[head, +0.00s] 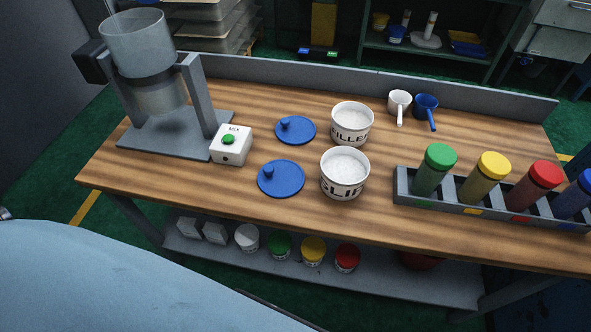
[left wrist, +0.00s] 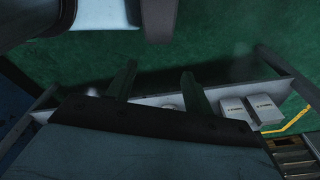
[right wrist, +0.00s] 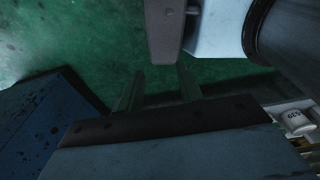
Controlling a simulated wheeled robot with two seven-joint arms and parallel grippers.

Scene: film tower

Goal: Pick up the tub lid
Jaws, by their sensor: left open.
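Two round blue lids with knobs lie flat on the wooden workbench. The far lid (head: 300,134) is left of the white tub marked FILLER (head: 350,140). The near lid (head: 287,184) is left of the white tub whose label seems to read SLIP (head: 343,190). Both tubs are uncovered and hold white material. My left gripper (left wrist: 158,88) shows in the left wrist view with its fingers apart and nothing between them, over the green floor and a low shelf. My right gripper (right wrist: 158,88) is likewise open and empty. Neither gripper shows in the head view.
A mixer stand (head: 165,140) and a white box with a green button (head: 231,150) stand at left. White and blue scoops (head: 424,105) lie behind. A grey rack (head: 455,205) with colored-cap bottles is at right. The bench front edge is clear.

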